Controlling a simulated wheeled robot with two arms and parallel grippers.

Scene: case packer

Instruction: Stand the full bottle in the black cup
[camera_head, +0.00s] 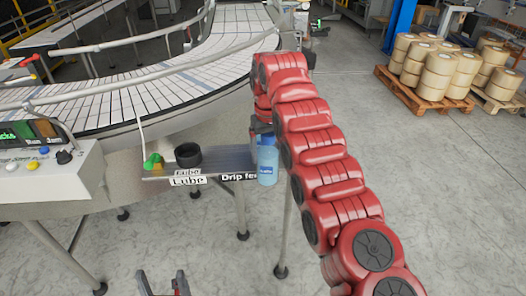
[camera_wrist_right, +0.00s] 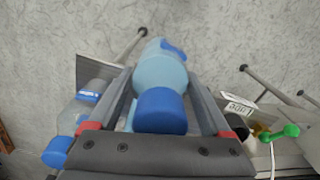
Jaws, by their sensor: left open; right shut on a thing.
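A light-blue bottle (camera_head: 267,172) is in my right gripper (camera_head: 262,128), at the right part of the shelf in the head view. In the right wrist view this bottle (camera_wrist_right: 160,75), with a darker blue cap, sits between the two fingers. The black cup (camera_head: 188,155) stands upright on the shelf, left of the held bottle and apart from it. In the wrist view the cup (camera_wrist_right: 237,124) is partly hidden by the right finger. My left gripper (camera_head: 163,284) is open and empty at the bottom edge of the head view.
The narrow shelf (camera_head: 222,161) carries "Lube" and "Drip fe…" labels. A green-topped fitting (camera_head: 152,161) stands left of the cup. A second, clearer bottle (camera_wrist_right: 70,125) with a blue cap shows left of the fingers. A conveyor (camera_head: 150,105) runs behind; a control box (camera_head: 50,175) stands left.

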